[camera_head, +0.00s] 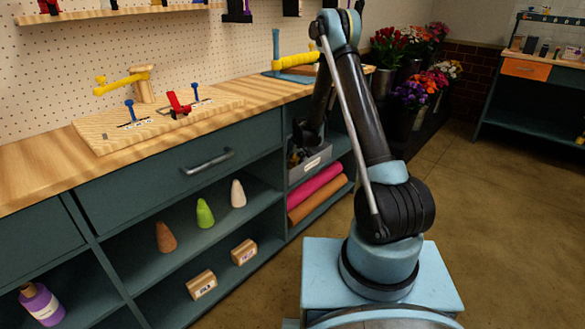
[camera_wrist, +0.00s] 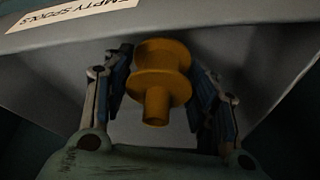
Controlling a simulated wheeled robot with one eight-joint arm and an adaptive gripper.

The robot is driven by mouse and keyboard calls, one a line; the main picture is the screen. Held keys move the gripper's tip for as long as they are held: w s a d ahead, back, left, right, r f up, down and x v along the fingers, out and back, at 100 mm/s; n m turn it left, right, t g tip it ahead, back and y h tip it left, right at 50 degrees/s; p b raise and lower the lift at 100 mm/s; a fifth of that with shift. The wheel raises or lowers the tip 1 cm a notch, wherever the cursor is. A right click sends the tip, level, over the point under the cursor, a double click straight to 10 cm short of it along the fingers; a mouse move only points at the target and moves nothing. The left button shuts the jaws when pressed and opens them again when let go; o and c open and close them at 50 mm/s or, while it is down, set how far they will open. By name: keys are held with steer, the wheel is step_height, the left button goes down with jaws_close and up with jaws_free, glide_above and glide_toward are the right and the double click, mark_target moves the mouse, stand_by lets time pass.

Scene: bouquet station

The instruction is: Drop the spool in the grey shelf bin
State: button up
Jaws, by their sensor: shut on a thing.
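The yellow-orange spool (camera_wrist: 160,84) is held between the two fingers of my gripper (camera_wrist: 161,76) in the wrist view, with its narrow end toward the camera. The grey shelf bin (camera_head: 311,167) stands in the upper right cubby of the workbench in the head view. Its rim and inner walls also show around the fingers in the wrist view (camera_wrist: 65,42), with a label reading "EMPTY SPOOLS". My gripper (camera_head: 298,153) is at the bin's opening, dark and partly hidden in the head view. The spool cannot be made out there.
Rolled red and orange material (camera_head: 318,193) lies on the shelf below the bin. Cones (camera_head: 205,212) and small boxes (camera_head: 201,284) stand on shelves to the left. The wooden worktop (camera_head: 45,165) overhangs the cubby. The floor at right is clear.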

mark_target(293, 165)
steer(key=shift+f, duration=1.45)
steer(key=shift+f, duration=0.1)
steer(key=o, duration=1.2)
